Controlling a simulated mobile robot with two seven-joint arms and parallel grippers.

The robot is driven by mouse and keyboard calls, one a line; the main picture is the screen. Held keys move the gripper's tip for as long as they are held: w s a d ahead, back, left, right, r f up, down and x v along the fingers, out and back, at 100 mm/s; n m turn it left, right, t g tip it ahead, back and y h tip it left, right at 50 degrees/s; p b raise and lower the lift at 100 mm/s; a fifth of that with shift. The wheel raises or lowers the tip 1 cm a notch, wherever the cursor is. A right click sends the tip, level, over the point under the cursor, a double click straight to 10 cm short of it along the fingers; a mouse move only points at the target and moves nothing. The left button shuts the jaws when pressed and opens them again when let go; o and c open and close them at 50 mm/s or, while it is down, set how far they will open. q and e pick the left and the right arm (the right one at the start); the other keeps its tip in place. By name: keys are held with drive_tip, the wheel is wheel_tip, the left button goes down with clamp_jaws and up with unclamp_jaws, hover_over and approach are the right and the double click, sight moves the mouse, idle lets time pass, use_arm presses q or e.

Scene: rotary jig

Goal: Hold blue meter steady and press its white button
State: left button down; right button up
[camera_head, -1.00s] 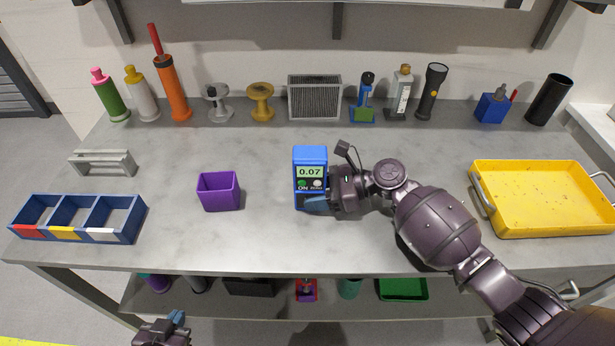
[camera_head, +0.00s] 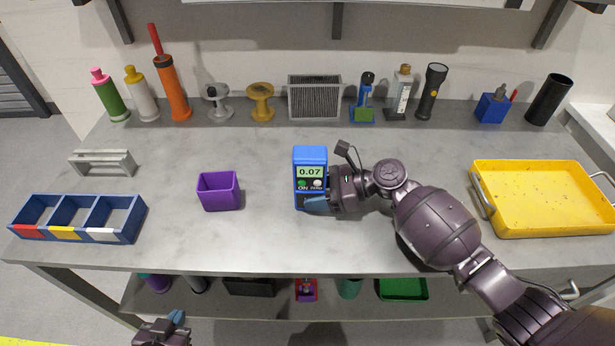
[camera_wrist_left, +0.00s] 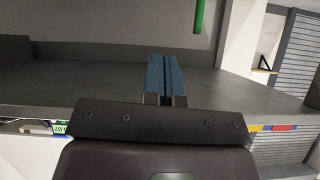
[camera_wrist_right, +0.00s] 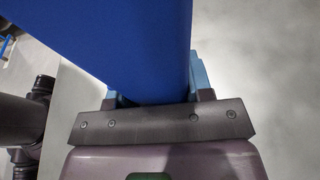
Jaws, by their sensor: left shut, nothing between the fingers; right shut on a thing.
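The blue meter (camera_head: 310,158) stands upright on the bench, its display reading 0.07. Below the display are a green button and the white button (camera_head: 318,183), with lettering under each. My right gripper (camera_head: 316,201) is shut on the lower part of the meter from the right. In the right wrist view the meter's blue body (camera_wrist_right: 130,45) fills the space between the fingers. My left gripper (camera_head: 178,318) is low at the bottom left, in front of the bench and well away from the meter. Its blue fingers (camera_wrist_left: 164,78) are together and empty in the left wrist view.
A purple bin (camera_head: 219,192) stands left of the meter. A blue three-part tray (camera_head: 130,228) is at the left and a yellow tray (camera_head: 540,228) at the right. Bottles, spools and tools line the back. The bench between purple bin and meter is clear.

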sight(317, 183)
idle(0.5)
use_arm(q)
drive_tip(key=d+r+m+h, duration=0.2)
drive_tip(key=d+r+h, duration=0.15)
drive_tip(key=d, duration=0.55)
drive_tip(key=d+r+m+h, duration=0.15)
drive_tip(key=d+h, duration=0.25)
drive_tip(key=d, duration=0.6)
drive_tip(key=shift+n+h, duration=0.35)
drive_tip(key=shift+h, duration=0.2)
drive_tip(key=w+d+r, duration=0.1)
drive_tip(key=w+r, duration=0.1)
drive_tip(key=w+d+r, duration=0.1)
drive_tip(key=d+r, duration=0.1)
drive_tip(key=r, duration=0.1)
drive_tip(key=w+d+r, duration=0.2)
drive_tip(key=shift+w+d+r, duration=0.15)
drive_tip(key=shift+w, duration=0.2)
drive_tip(key=shift+n+g+h, duration=0.3)
drive_tip(key=shift+h, duration=0.5)
drive_tip(key=w+d+r, duration=0.1)
drive_tip(key=r, duration=0.1)
drive_tip(key=w+d+r, duration=0.1)
drive_tip(key=r, duration=0.1)
drive_tip(key=d+r, duration=0.2)
drive_tip(key=shift+w+d+r, duration=0.1)
drive_tip(key=shift+w+r, duration=0.2)
drive_tip(key=shift+w, duration=0.1)
drive_tip(key=shift+w+r, duration=0.1)
drive_tip(key=shift+w, duration=4.3)
